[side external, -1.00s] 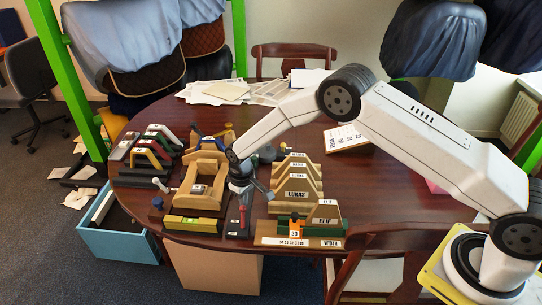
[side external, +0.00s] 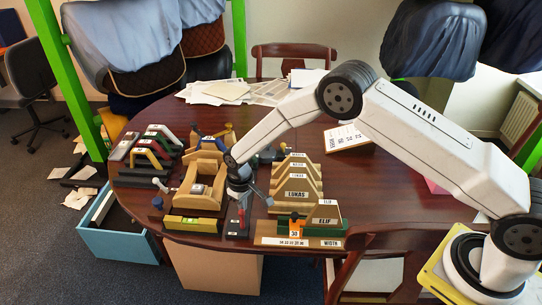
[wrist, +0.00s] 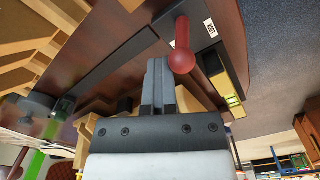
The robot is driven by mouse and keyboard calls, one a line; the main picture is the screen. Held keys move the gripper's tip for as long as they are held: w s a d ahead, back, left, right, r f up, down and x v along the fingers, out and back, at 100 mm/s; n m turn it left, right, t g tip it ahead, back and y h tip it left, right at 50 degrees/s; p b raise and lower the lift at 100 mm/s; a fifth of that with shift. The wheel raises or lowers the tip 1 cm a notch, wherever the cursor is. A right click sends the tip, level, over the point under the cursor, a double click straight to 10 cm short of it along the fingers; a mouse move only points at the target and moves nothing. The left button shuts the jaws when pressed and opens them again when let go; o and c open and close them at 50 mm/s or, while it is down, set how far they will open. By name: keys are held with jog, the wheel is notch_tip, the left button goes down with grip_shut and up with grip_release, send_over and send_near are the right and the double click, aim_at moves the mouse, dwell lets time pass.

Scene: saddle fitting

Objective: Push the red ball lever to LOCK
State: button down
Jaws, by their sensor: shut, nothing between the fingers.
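The red ball lever (wrist: 182,58) shows large in the wrist view, its ball right beside the tips of my gripper (wrist: 160,62) and its stem running up the picture. I cannot tell whether ball and fingers touch. My gripper's fingers are shut together with nothing between them. In the side view the lever (side external: 241,216) stands on a dark base (side external: 235,232) at the table's front edge, directly under my gripper (side external: 240,203), which partly hides its top. A small white label (wrist: 210,28) lies beside the lever; its word is too small to read surely.
A wooden stand (side external: 200,192) is just left of the lever, with a yellow-green bar (side external: 190,225) in front. Wooden saddle shapes with name labels (side external: 297,195) and a width rule (side external: 300,242) stand close on the right. The table (side external: 400,185) is clear further right.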

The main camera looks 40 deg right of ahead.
jog(key=shift+s+a+f, duration=0.2)
jog(key=shift+s+a, duration=0.15)
jog(key=shift+s, duration=0.1)
jog(key=shift+w+d, duration=0.1)
jog(key=shift+w, duration=0.05)
jog(key=shift+w+d+r, duration=0.1)
jog(key=shift+w+d, duration=0.15)
jog(key=shift+w, duration=0.05)
jog(key=shift+w+d, duration=0.1)
jog(key=shift+r, duration=0.2)
notch_tip(320, 180, up, 7)
jog(key=shift+f, duration=0.15)
dwell(1.2)
